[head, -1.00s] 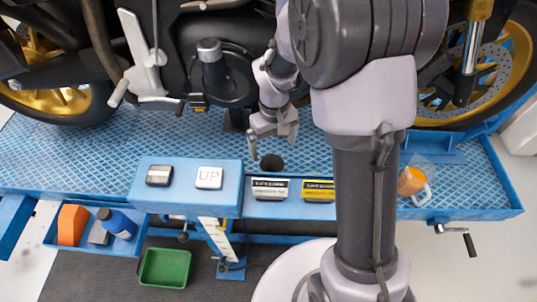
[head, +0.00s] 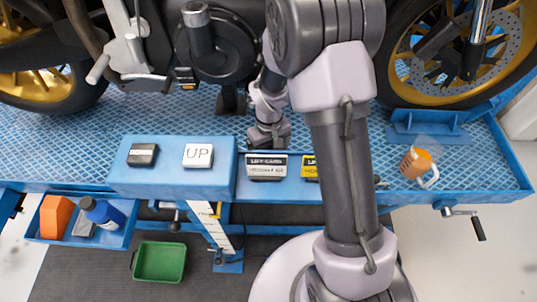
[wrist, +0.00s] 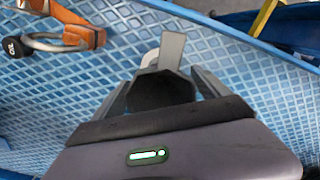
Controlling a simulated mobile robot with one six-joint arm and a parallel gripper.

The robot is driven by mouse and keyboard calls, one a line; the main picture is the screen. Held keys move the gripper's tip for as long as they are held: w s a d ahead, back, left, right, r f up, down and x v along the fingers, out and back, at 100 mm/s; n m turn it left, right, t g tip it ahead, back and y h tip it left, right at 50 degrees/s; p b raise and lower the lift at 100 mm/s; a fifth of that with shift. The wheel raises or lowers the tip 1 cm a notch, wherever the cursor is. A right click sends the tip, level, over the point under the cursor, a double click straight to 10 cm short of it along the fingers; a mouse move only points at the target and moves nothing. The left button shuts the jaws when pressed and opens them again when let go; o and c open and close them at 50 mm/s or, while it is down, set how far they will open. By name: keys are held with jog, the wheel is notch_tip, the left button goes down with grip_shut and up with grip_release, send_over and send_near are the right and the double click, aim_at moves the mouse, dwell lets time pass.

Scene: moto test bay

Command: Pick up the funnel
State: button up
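A dark, round piece, which I take for the funnel (wrist: 160,92), sits low between my fingers in the wrist view. A flat grey tab (wrist: 172,50) shows just beyond it. My gripper (head: 268,140) is low over the blue ribbed platform, behind the signs, and hides the funnel in the head view. In the wrist view my gripper (wrist: 160,85) has its two grey fingers apart, one on each side of the dark piece. I cannot tell whether they touch it.
A blue box (head: 170,180) with two buttons and the sign plates (head: 266,167) border the front. The motorcycle (head: 215,50) stands close behind.

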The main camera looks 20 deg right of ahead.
jog(key=c, duration=1.1)
jog(key=shift+o, duration=0.2)
jog(key=shift+r, duration=0.1)
jog(key=shift+r, duration=0.4)
notch_tip(320, 180, up, 11)
jog(key=p, duration=0.6)
jog(key=s+d+p, duration=0.2)
jog(key=s+d, duration=0.1)
jog(key=d, duration=0.6)
jog(key=s+d+p, duration=0.1)
jog(key=s+d, duration=0.2)
jog(key=d, duration=0.5)
jog(key=r+p, duration=0.4)
jog(key=r, duration=0.1)
jog(key=shift+w, duration=0.2)
